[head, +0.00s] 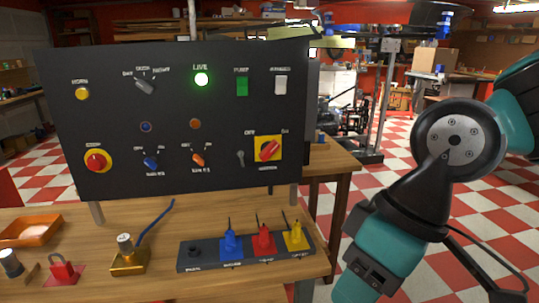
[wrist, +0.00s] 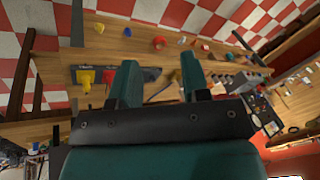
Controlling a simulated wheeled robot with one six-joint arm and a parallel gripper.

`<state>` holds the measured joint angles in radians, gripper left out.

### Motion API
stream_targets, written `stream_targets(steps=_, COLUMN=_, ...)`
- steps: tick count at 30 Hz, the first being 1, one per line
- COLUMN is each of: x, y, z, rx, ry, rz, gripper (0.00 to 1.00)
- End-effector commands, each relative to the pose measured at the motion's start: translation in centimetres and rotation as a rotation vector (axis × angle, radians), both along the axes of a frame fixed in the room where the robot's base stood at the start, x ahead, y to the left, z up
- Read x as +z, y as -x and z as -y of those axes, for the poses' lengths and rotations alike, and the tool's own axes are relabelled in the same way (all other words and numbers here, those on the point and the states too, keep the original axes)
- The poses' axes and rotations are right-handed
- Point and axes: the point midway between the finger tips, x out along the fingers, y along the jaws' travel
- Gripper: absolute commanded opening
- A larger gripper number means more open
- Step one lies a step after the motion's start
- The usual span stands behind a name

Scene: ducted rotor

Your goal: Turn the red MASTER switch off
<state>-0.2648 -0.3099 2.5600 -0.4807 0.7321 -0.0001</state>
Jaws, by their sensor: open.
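The red MASTER switch (head: 268,150) is a rotary handle on a yellow plate at the lower right of the black control panel (head: 120,122). Its handle slants from lower left to upper right, towards the ON label; OFF is printed at upper left. My gripper (wrist: 160,76) shows in the wrist view with its two teal fingers apart and nothing between them. In the head view my arm is right of the panel, and the fingers are not visible. The gripper is clear of the switch. I cannot make out the switch in the wrist view.
A green LIVE lamp (head: 201,79) glows on the panel. A small key-like part (head: 241,158) sits just left of the switch. Blue, red and yellow plugs (head: 294,236) stand in a strip on the wooden bench (head: 150,287). A red padlock (head: 64,270) lies at left.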

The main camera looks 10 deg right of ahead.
Motion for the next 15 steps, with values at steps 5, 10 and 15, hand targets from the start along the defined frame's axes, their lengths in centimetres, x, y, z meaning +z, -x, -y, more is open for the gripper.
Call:
stream_targets(steps=5, x=0.0, y=-0.1, z=0.0, rx=-0.002, ry=0.000, rz=0.001, gripper=0.54)
stream_targets(steps=10, x=-1.6, y=-4.2, z=0.3, rx=-0.143, ry=0.033, rz=0.051, gripper=0.93)
stream_targets(steps=15, x=-5.8, y=-15.5, z=3.2, rx=-0.472, ry=0.168, rz=0.295, gripper=1.00)
